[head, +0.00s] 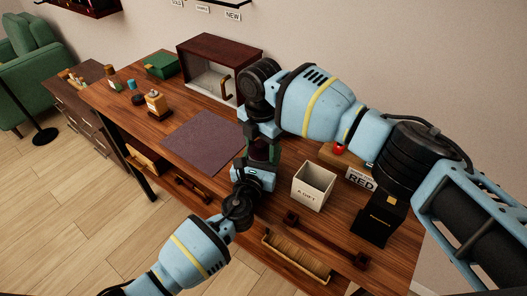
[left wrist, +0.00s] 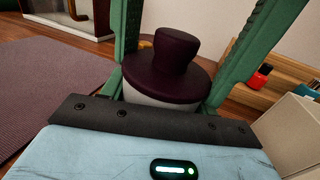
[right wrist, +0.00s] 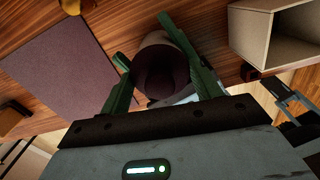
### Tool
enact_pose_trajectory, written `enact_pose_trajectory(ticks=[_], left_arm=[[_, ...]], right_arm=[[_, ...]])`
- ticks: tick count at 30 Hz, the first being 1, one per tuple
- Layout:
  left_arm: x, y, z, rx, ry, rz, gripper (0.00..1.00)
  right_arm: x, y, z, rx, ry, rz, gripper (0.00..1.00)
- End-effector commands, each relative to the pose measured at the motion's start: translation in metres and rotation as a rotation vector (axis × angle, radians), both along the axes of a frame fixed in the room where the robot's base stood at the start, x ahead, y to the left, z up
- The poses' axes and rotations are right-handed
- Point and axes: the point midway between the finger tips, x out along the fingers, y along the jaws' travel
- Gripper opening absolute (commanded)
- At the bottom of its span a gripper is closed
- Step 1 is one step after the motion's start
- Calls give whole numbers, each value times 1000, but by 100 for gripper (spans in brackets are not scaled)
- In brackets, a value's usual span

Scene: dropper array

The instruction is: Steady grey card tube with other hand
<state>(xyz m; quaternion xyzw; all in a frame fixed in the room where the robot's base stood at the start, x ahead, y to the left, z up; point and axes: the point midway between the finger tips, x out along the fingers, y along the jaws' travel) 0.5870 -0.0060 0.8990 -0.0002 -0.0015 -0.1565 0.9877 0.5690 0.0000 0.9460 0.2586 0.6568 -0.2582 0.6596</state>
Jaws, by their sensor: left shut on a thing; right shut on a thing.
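The grey card tube (left wrist: 150,99) has a pale grey side and a wide dark maroon lid with a knob (left wrist: 174,50) in the left wrist view. My left gripper (left wrist: 178,75) has its green fingers on either side of it, shut on it. In the right wrist view the tube (right wrist: 156,39) shows a pale rim and a dark end between the fingers of my right gripper (right wrist: 146,45), which is shut on it. In the head view both grippers meet at one spot, right (head: 261,132) above left (head: 262,160); they largely hide the tube there.
A purple mat (head: 200,141) lies left of the grippers on the wooden table. A wooden tray (head: 297,258) lies at the front. A red-brown cabinet (head: 222,47) stands behind.

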Motion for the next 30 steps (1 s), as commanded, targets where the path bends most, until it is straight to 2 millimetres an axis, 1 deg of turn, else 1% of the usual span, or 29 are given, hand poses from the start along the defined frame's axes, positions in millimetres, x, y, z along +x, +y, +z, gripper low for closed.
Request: enact_pose_trajectory(ticks=[1,22,30], left_arm=[[-3,1,-11,6,17,0,32],[-3,1,-11,6,17,0,32],[-3,1,-11,6,17,0,32]], right_arm=[[0,0,-2,0,3,0,36],[0,0,9,-1,2,0,36],[0,0,10,0,3,0,36]])
